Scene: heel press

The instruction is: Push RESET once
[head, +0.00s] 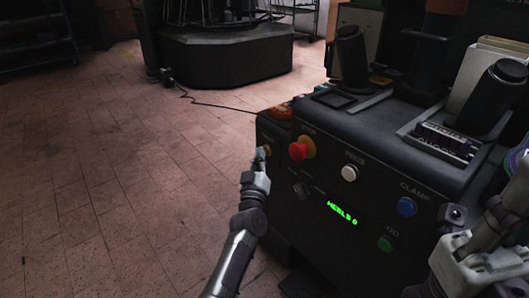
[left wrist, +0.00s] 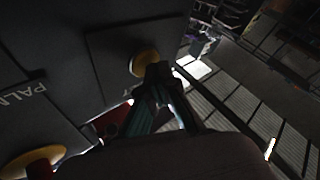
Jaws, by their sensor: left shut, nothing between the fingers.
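My left gripper (head: 261,156) is shut and empty at the left end of the machine's front panel. Its fingertips are right beside a small yellow button (head: 268,150). In the left wrist view the closed fingertips (left wrist: 158,72) overlap the lower edge of the yellow button (left wrist: 144,62), which sits on a dark square plate; I cannot tell whether they touch. No label on this button is readable. My right gripper (head: 468,248) is at the right edge, partly cut off, and its finger opening is unclear.
The panel holds a red stop button (head: 302,147) on yellow, a white button (head: 349,173), a black knob (head: 301,189), a lit green display (head: 342,214), a blue CLAMP button (head: 407,207) and a green GO button (head: 385,244). The tiled floor (head: 110,190) at left is clear.

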